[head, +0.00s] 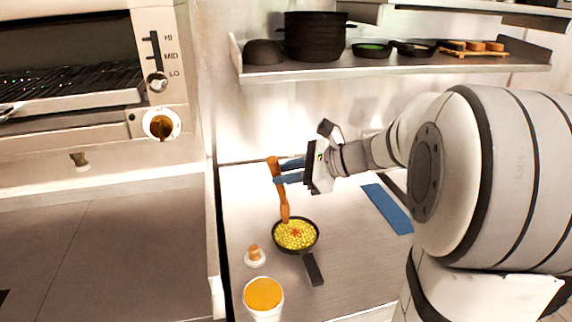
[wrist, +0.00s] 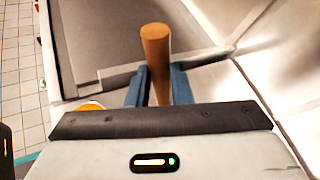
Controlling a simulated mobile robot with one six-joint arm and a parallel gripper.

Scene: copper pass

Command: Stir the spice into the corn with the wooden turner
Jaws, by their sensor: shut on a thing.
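The wooden turner (head: 284,204) stands nearly upright, with its lower end at the back rim of the black pan in the head view. My gripper (head: 284,171) is shut on the upper part of the turner. The turner's handle end (wrist: 157,50) also shows between the blue fingers of my gripper (wrist: 158,85) in the wrist view. The pan (head: 313,268) holds yellow corn (head: 284,238) with a small red-orange patch of spice (head: 296,233) near its middle. I cannot tell whether the turner touches the corn.
A tub with an orange top (head: 263,294) stands in front of the pan. A small white dish with a brown piece (head: 255,258) is left of it. A blue strip (head: 388,208) lies at right. A shelf (head: 400,69) with pots hangs behind. A grill oven (head: 75,60) is at left.

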